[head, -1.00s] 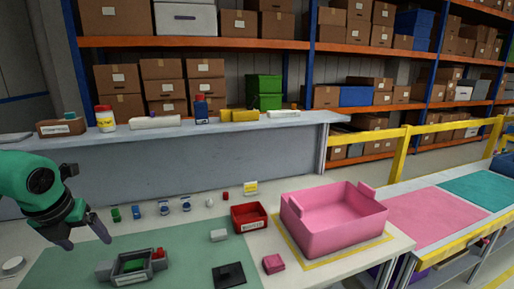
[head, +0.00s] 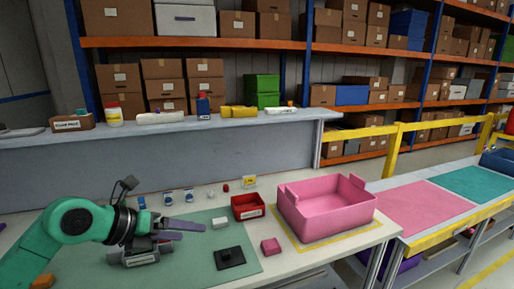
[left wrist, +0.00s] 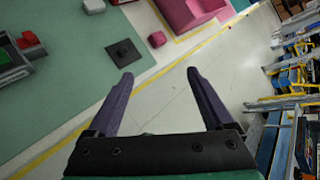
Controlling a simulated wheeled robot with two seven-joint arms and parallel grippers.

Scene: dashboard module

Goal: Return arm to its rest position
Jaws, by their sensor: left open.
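My left gripper (head: 192,230) reaches in from the left over the green mat (head: 180,272). Its dark purple fingers point right in the head view. In the left wrist view the two fingers (left wrist: 160,73) stand apart with nothing between them, with the floor beyond the table edge behind them. My green forearm and wrist cover part of the mat and part of the grey fixture (head: 140,259), which also shows in the left wrist view (left wrist: 14,63) with green and red parts. My right arm and gripper are not in view.
A black square part (head: 229,257), a small pink block (head: 271,246) and a white block (head: 220,223) lie right of the gripper. A red bin (head: 248,211) and a large pink bin (head: 325,221) stand farther right. Small items line the back; a raised shelf (head: 230,125) runs behind.

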